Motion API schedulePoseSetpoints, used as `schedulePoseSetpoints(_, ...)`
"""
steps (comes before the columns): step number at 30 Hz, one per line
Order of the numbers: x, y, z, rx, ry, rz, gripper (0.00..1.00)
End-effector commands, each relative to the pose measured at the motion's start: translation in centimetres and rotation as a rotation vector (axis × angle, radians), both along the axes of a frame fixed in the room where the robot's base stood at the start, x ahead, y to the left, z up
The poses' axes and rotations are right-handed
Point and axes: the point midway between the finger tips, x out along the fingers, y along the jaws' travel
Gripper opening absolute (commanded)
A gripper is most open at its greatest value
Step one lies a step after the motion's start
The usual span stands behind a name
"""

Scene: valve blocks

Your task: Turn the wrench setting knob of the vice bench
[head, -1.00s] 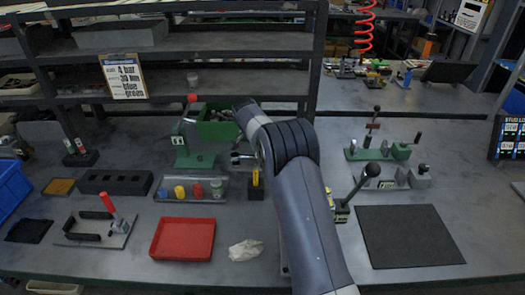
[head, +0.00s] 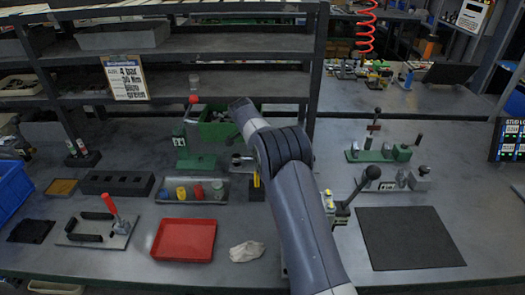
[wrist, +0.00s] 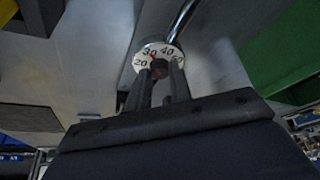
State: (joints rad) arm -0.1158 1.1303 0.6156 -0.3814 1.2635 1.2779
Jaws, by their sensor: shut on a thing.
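A pale round dial (wrist: 164,52) marked 20, 30, 40 and 50 shows in the wrist view, with a small red mark below the 30. A shiny metal rod runs up from behind it. My gripper (wrist: 157,75) is shut on the knob in the middle of the dial; its two dark fingers cover most of the knob. In the head view, my arm hides the fingertips, and a small round metal part (head: 238,158) shows left of my arm. I cannot tell whether that part is the dial.
A green stand with a red-topped lever (head: 195,160) and a tray of coloured pieces (head: 211,188) stand left of my arm. A black-ball lever (head: 372,174) stands right.

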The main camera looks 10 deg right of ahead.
Motion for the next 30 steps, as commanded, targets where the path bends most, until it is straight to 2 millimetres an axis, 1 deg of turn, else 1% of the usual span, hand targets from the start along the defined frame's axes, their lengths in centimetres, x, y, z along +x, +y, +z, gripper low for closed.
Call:
schedulePoseSetpoints(1, 0.0, 0.1, 0.0, 0.001, 0.000, 0.001, 0.23)
schedulePoseSetpoints(3, 0.0, 0.1, 0.0, 0.001, 0.000, 0.001, 0.28)
schedulePoseSetpoints(4, 0.0, 0.1, 0.0, 0.001, 0.000, 0.001, 0.30)
schedulePoseSetpoints(11, 0.0, 0.1, 0.1, 0.000, 0.000, 0.001, 0.30)
schedulePoseSetpoints(14, -0.1, 0.3, 0.7, 0.001, -0.002, 0.001, 0.30)
schedulePoseSetpoints(17, -0.3, 0.8, 2.1, 0.001, -0.005, 0.002, 0.30)
schedulePoseSetpoints(24, -1.2, 2.5, 6.6, 0.001, -0.005, 0.002, 0.30)
schedulePoseSetpoints(27, -1.6, 3.1, 8.2, 0.002, -0.003, 0.002, 0.30)
schedulePoseSetpoints(30, -1.8, 3.5, 9.2, 0.001, -0.002, 0.002, 0.30)
